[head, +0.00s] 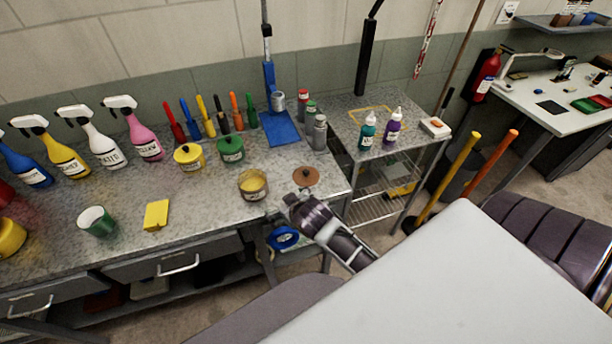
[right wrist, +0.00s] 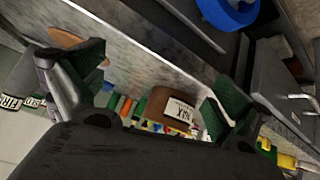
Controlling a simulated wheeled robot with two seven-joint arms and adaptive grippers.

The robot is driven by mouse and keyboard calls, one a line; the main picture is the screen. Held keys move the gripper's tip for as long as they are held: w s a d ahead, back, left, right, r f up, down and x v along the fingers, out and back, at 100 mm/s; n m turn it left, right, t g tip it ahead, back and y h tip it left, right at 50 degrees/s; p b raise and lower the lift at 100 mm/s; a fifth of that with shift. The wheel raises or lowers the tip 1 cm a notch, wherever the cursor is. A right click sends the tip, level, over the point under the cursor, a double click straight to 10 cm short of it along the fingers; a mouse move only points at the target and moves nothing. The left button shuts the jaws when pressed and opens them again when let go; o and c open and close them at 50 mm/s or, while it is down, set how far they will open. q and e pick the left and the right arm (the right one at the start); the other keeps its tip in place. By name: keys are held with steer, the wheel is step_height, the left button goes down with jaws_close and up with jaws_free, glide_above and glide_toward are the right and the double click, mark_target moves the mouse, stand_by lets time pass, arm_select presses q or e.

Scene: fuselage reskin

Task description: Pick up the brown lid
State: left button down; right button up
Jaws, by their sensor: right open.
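The brown lid (head: 306,177) is a flat round disc with a small dark knob, lying on the grey bench near its right front corner. In the right wrist view the lid (right wrist: 68,38) is at the upper left, partly hidden behind one finger. My right gripper (head: 294,198) is at the bench's front edge, just in front of the lid. In its wrist view the fingers (right wrist: 155,88) are wide apart with nothing gripped between them. An open jar (head: 253,187) with a label stands left of the lid; it also shows in the wrist view (right wrist: 172,106). My left gripper is not in view.
A wire cart (head: 380,180) stands right of the bench.

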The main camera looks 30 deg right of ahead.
steer(key=w+a+r+n+t+y, duration=0.1)
steer(key=w+a+r+t, duration=0.3)
steer(key=r, duration=0.4)
steer(key=w+a+r+n+t+y, duration=0.1)
steer(key=w+r+t, duration=0.2)
steer(key=w+r, duration=0.4)
steer(key=a+r+n+t+y, duration=0.3)
steer(key=a+r+n+y, duration=0.3)
steer(key=a+r, duration=0.4)
steer(key=s+a+r+n+g+y, duration=0.3)
steer(key=s+a+n+g+y, duration=0.4)
steer(key=a+n+g+y, duration=0.6)
steer(key=d+f+n+g+h, duration=0.2)
steer(key=d+f+g+h, duration=0.1)
steer(key=d+f+h, duration=0.4)
steer(key=d+f+n+g+h, duration=0.25)
steer(key=d+f+h, duration=0.2)
steer(key=f, duration=0.35)
steer(key=w+d+m+h, duration=0.2)
steer(key=d+h, duration=0.4)
steer(key=d, duration=0.6)
steer(key=w+d+m+h, duration=0.2)
steer(key=d+m+h, duration=0.3)
steer(key=d, duration=0.8)
steer(key=shift+d+r+h, duration=0.2)
steer(key=shift+r+h, duration=0.15)
steer(key=shift+r, duration=0.05)
